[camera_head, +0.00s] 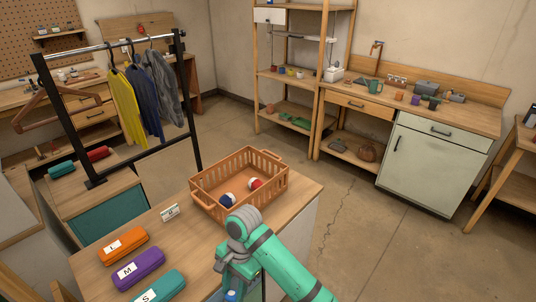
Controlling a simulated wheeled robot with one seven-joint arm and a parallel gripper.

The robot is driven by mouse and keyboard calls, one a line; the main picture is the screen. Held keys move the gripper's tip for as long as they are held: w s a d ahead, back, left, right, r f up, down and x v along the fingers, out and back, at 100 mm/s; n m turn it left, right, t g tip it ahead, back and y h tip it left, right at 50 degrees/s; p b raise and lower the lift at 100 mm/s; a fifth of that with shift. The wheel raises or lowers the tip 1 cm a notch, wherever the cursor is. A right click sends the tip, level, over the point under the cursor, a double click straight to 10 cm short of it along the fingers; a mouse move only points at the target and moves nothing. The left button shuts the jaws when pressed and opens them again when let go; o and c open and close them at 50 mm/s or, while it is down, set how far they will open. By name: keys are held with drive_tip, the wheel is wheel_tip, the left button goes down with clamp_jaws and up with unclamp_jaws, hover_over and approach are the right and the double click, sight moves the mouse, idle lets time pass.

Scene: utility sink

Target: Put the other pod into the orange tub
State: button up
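The orange tub (207,201) is a slatted basket with handles on the wooden counter (190,243), in the middle of the head view. A blue and white round pod (228,199) and a red and white one (254,184) lie inside it. My gripper (236,293) is at the bottom edge, in front of the tub and apart from it, pointing down. A small blue and white thing (231,295) shows at it; I cannot tell whether it is a pod or whether it is held. My wrist hides the fingertips, and the frame cuts off what is below.
Orange (122,245), purple (138,269) and teal (160,287) cases labelled L, M and S lie left of my gripper. A small sign (170,212) stands left of the tub. A clothes rack (118,108) stands behind left. Floor is clear beyond the counter's right edge.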

drive_tip(key=w+d+f+n+h, duration=0.1)
drive_tip(key=w+d+f+n, duration=0.2)
drive_tip(key=d+f, duration=0.2)
drive_tip(key=w+d+f+n+h, duration=0.1)
drive_tip(key=w+d+f+n, duration=0.2)
drive_tip(key=f, duration=0.7)
drive_tip(key=shift+w+d+n, duration=0.35)
drive_tip(key=shift+d+n, duration=0.45)
drive_tip(key=shift+d, duration=0.4)
drive_tip(key=shift+s+d+f, duration=0.1)
drive_tip(key=shift+d, duration=0.1)
